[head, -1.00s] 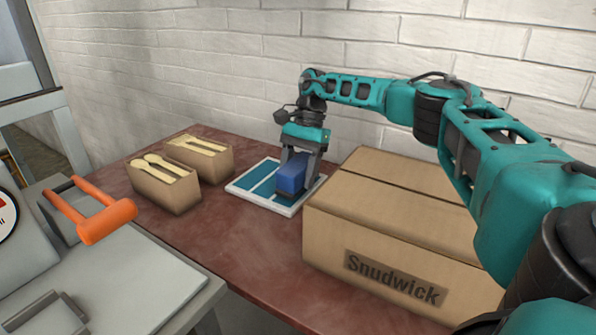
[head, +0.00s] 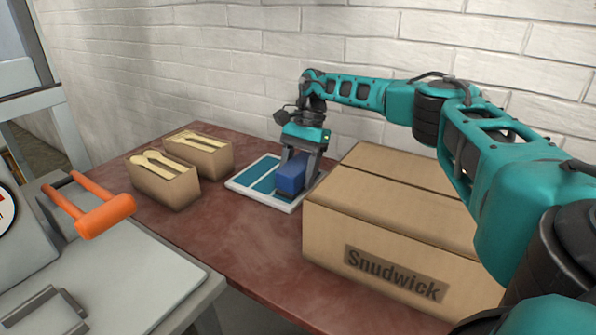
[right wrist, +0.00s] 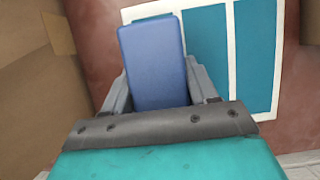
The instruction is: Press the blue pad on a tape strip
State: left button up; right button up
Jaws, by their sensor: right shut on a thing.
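The blue pad (head: 291,177) is a block held between the fingers of my right gripper (head: 298,168). In the right wrist view the pad (right wrist: 153,62) sits between the two grey fingers (right wrist: 160,95). The teal tape strips (head: 262,178) lie side by side on a white-framed board (head: 240,188) on the table. The pad is over the right part of the board, at or very near its surface; I cannot tell whether it touches a strip. The strips (right wrist: 208,40) also show in the right wrist view, partly hidden by the pad. My left gripper is not in view.
A closed cardboard box (head: 400,225) stands close to the right of the board. Two open boxes of wooden cutlery (head: 165,185) (head: 200,158) stand to the left. A grey machine with an orange handle (head: 105,217) is at far left. The red-brown table (head: 235,235) is clear in front.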

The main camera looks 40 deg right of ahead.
aim_at(297, 164)
jog(key=shift+f, duration=0.1)
dwell(0.5)
notch_tip(297, 164, up, 2)
jog(key=shift+r+p, duration=0.15)
jog(key=shift+p, duration=0.9)
jog(key=shift+r+p, duration=0.6)
jog(key=shift+r, duration=0.1)
jog(key=shift+r+p, duration=1.5)
jog(key=shift+r, duration=0.2)
